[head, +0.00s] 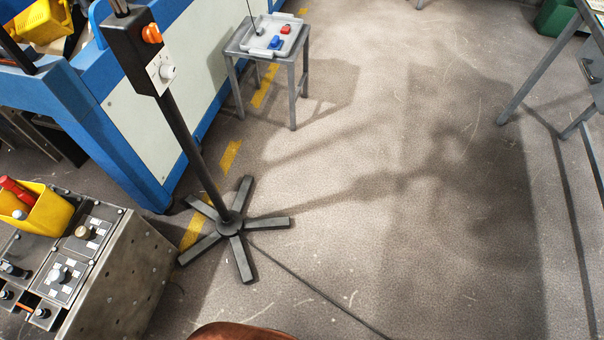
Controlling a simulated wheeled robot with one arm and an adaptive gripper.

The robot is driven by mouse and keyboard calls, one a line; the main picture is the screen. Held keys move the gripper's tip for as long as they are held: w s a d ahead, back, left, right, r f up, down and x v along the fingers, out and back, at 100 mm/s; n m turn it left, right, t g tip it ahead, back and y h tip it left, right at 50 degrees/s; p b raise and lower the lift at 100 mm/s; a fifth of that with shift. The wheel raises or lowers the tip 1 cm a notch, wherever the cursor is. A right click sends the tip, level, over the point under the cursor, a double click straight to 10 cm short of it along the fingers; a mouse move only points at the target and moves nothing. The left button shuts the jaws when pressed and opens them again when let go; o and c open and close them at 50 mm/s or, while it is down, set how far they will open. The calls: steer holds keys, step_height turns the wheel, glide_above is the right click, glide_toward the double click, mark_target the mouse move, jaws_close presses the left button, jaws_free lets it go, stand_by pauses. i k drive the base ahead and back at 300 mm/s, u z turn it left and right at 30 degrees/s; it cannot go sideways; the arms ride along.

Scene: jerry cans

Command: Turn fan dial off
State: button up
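A black fan stand (182,130) stands upright on a star-shaped foot, left of the middle. Its black control box (128,50) is near the top left. An orange knob (152,33) is on the box's side. A white dial (167,72) sits on a pale plate just below it. The dial's setting is too small to read. The fan head is out of the picture above. My gripper is not in view.
A metal control panel (130,270) with several knobs and a yellow bin (40,215) stands at lower left. A blue and white machine (150,130) is behind the stand. A small grey table (232,48) holds a tray. A cable (310,287) crosses the floor. Open floor (420,230) lies to the right.

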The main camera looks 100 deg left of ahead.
mark_target(166, 70)
steer(key=u, duration=4.2)
